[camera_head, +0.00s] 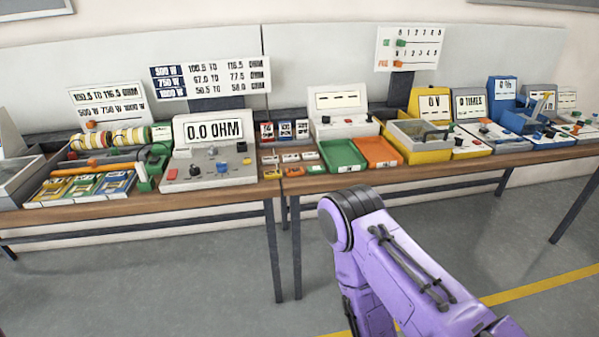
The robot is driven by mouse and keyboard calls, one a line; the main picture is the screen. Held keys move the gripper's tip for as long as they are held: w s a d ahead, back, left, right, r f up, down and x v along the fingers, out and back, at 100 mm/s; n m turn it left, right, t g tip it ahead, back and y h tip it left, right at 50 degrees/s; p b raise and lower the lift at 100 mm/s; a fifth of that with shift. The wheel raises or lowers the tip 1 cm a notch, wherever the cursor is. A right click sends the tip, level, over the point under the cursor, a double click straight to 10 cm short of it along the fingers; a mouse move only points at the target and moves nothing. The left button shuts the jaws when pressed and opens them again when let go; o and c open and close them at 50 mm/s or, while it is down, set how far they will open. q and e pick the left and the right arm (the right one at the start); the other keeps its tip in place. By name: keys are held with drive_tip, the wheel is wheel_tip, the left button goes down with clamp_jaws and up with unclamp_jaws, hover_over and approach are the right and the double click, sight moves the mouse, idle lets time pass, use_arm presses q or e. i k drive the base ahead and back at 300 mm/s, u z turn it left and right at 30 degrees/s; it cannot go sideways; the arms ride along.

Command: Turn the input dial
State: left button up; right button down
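Several stations with knobs stand on the bench, and I cannot tell which knob is the input dial. My purple arm (395,265) comes in at the lower right, in front of the bench. Neither gripper is in view.
Green (341,155) and orange (378,151) trays lie near the front edge at the centre. Yellow 0 V (433,105) and blue (502,90) stations crowd the right side. Coils and cards fill the left. The floor (150,285) before the bench looks clear at left.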

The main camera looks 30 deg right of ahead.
sight(222, 167)
drive_tip(key=z, duration=0.55)
drive_tip(key=i, duration=0.45)
drive_tip(key=z, duration=0.2)
